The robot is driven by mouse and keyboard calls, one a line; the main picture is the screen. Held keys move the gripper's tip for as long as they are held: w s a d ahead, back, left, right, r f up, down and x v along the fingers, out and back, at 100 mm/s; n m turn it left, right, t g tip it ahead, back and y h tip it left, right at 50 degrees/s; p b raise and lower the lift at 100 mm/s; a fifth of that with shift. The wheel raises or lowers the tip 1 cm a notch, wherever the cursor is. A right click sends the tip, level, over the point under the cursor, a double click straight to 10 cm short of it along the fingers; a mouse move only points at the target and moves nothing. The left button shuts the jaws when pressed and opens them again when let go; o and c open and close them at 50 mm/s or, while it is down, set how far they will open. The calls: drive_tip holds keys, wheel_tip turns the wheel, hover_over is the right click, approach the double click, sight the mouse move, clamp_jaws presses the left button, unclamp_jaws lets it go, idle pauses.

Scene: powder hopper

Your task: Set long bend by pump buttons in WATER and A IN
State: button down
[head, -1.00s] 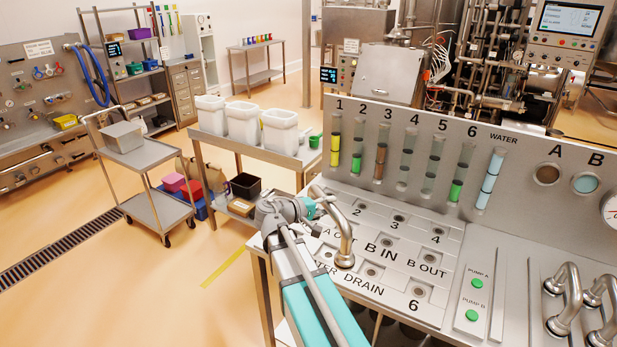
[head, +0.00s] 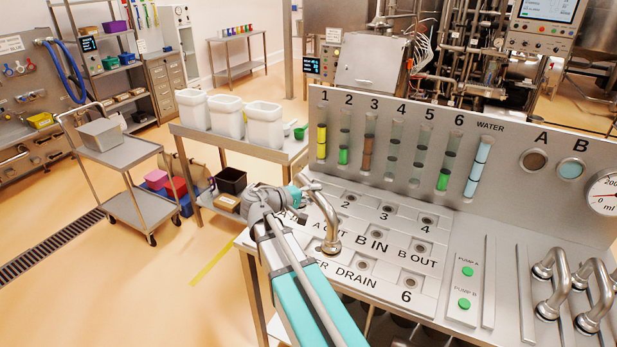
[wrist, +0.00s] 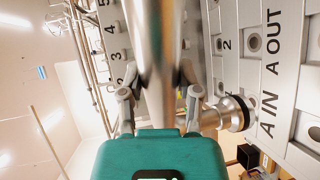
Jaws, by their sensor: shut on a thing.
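A shiny steel bend (head: 325,212) is held in my gripper (head: 297,191) above the left part of the port board (head: 400,262). Its near flanged end hangs between the A OUT and B IN lettering; I cannot tell whether it touches the board. In the wrist view, my gripper's fingers (wrist: 160,97) close around the bend's tube (wrist: 155,40), and one flanged end (wrist: 238,113) faces the board by the A IN lettering (wrist: 268,117). In the head view, my arm hides most of the WATER label and the A IN area. The green pump buttons (head: 467,271) are right of the ports.
Steel bends (head: 560,285) stand on the panel right of the pump buttons. The upright back panel (head: 400,112) carries tubes and gauges. White bins (head: 263,125) stand on a bench behind my arm. A trolley (head: 130,210) stands further left, with open floor in front.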

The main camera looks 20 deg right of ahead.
drive_tip(key=w+d+f+g+b, duration=0.1)
drive_tip(key=w+d, duration=0.1)
drive_tip(key=w, duration=0.4)
drive_tip(key=w+d+f+m+g+b, duration=0.1)
drive_tip(key=w+d, duration=0.1)
drive_tip(key=w, duration=0.4)
drive_tip(key=shift+w+d+f+m+b, duration=0.2)
drive_tip(key=shift+w+f+m+b, duration=0.1)
drive_tip(key=shift+w+f+b, duration=0.1)
drive_tip(key=shift+f, duration=0.15)
wheel_tip(320, 180, down, 9)
drive_tip(key=b, duration=0.9)
drive_tip(key=shift+f, duration=0.15)
drive_tip(key=shift+b, duration=0.3)
drive_tip(key=shift+c, duration=1.1)
unclamp_jaws()
drive_tip(key=shift+s, duration=0.1)
